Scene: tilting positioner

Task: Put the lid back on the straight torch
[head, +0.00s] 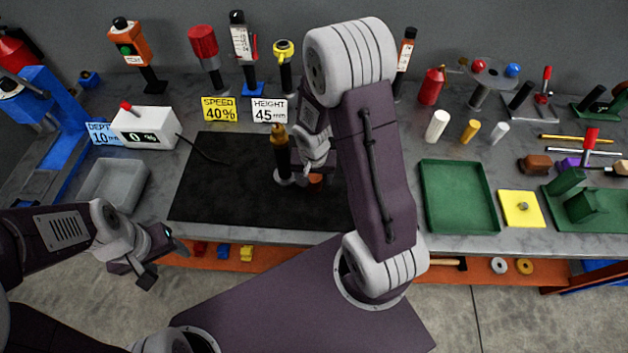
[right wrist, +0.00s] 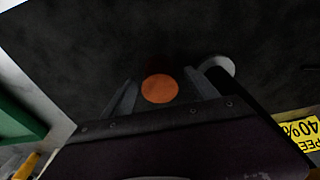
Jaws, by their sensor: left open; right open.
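An upright dark torch-like piece with a brass-coloured top (head: 280,145) stands on the black mat, on a pale round base. An orange round piece (head: 315,179), possibly the lid, sits just right of it. My right gripper (head: 312,168) is open above the orange piece, partly hidden by my own arm. In the right wrist view the orange disc (right wrist: 160,88) lies between the two open fingers, and I cannot tell whether they touch it. The pale base (right wrist: 218,65) shows beside the right finger there. My left gripper (head: 163,260) is open and empty, in front of the bench.
The black mat (head: 215,190) is otherwise mostly clear. A grey tray (head: 115,187) and a white display box (head: 145,128) stand to its left. A green tray (head: 458,196) and a yellow pad (head: 522,209) lie to the right. Several tools stand along the back.

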